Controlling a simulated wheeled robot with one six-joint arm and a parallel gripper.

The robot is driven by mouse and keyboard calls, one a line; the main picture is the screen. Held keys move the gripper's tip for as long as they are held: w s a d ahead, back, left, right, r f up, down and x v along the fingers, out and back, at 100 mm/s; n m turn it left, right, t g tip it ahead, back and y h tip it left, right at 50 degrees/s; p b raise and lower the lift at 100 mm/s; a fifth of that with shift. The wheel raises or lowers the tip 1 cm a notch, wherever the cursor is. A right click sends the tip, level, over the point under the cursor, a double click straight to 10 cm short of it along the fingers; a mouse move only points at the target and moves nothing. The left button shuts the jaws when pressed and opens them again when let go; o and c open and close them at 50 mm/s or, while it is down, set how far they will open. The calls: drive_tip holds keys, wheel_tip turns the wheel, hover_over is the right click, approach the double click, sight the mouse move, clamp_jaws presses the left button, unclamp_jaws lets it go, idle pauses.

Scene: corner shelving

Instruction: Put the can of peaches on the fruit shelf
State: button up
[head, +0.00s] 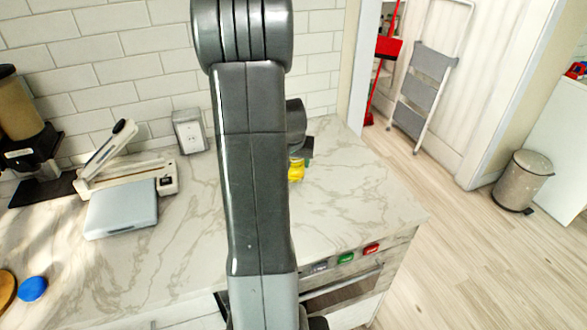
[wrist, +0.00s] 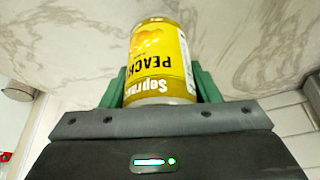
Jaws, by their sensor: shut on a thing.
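In the head view the can (head: 296,171) shows as a small yellow patch over the marble counter, beside my dark arm. My arm hides most of the gripper there. I cannot tell whether the can touches the counter. The fruit shelf cannot be made out in either view.
The marble counter (head: 370,205) is bare right of my arm. A grey flat device (head: 122,208) and a white hinged device (head: 125,165) stand at left. A bin (head: 523,180) and a step ladder (head: 425,85) stand beyond the counter's right end, around open floor.

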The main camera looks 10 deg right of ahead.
drive_tip(key=shift+f, duration=1.8)
drive_tip(key=shift+f, duration=0.15)
drive_tip(key=o, duration=1.2)
